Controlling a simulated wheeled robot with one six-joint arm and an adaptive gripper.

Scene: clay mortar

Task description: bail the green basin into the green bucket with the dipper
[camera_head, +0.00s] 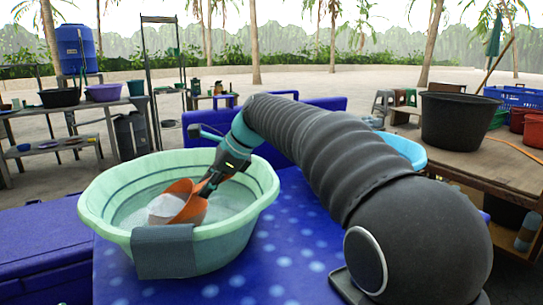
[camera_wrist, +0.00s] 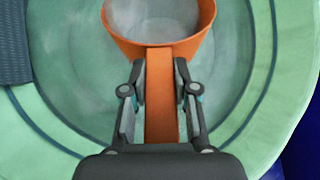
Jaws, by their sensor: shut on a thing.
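The pale green basin (camera_head: 235,240) sits on the blue spotted table at left and holds cloudy water. It also fills most of the wrist view (camera_wrist: 70,100). My gripper (camera_head: 208,186) reaches down over the basin. In the wrist view its two fingers (camera_wrist: 160,85) are shut on the handle of the orange dipper (camera_wrist: 162,105). The dipper's bowl (camera_head: 190,211) is inside the basin, tilted, with whitish liquid in it. I cannot tell how deep the bowl sits. No green bucket can be made out for certain; my arm hides part of the table.
A dark grey cloth (camera_head: 163,252) hangs over the basin's near rim. A light blue tub (camera_head: 408,149) shows behind my arm. A big black tub (camera_head: 457,122) stands on the wooden table at right, near red buckets (camera_head: 533,130). The spotted blue tabletop (camera_head: 285,235) is bare right of the basin.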

